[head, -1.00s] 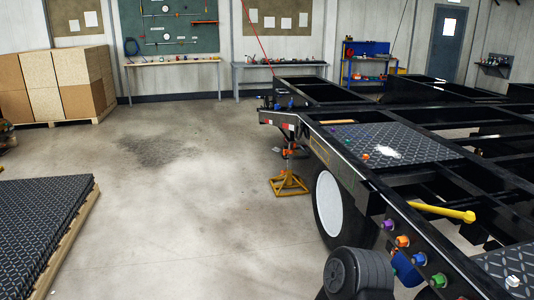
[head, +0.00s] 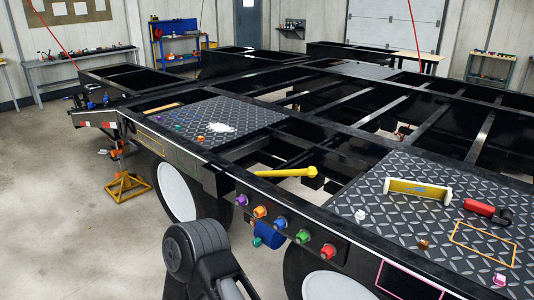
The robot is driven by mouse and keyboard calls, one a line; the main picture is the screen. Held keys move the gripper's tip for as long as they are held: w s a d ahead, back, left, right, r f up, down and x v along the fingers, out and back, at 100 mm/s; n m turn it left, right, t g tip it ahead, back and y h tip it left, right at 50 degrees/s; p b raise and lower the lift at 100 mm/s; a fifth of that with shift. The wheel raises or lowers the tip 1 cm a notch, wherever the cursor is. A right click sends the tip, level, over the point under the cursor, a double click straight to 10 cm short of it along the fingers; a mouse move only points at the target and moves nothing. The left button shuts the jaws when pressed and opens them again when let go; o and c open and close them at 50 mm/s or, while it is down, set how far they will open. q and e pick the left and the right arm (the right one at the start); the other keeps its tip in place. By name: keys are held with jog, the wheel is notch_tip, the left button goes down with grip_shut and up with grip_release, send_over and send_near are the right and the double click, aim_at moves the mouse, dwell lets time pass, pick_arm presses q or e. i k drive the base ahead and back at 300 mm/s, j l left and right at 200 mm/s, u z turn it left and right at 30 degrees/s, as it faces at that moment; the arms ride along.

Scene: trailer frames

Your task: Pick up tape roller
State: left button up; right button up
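No object is clearly recognisable as the tape roller. On the near diamond-plate deck (head: 390,235) of the trailer frame lie a yellow piece with pale end plates (head: 417,190) and a red-and-black hand tool (head: 482,209) to its right. Either could be it; I cannot tell at this size. A blue cylinder (head: 269,235) sits at the frame's side among coloured knobs. Neither of my grippers is in view. Only a black part of my own arm shows at the bottom, left of the deck.
A yellow bar (head: 285,172) sticks out from the trailer frame. The frame has open gaps between its beams. A yellow jack stand (head: 127,187) and wheel (head: 174,192) stand at its left side. A yellow outline (head: 484,243) marks the deck. Floor at left is clear.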

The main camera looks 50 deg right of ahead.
aim_at(472, 205)
jog(key=z, duration=4.5)
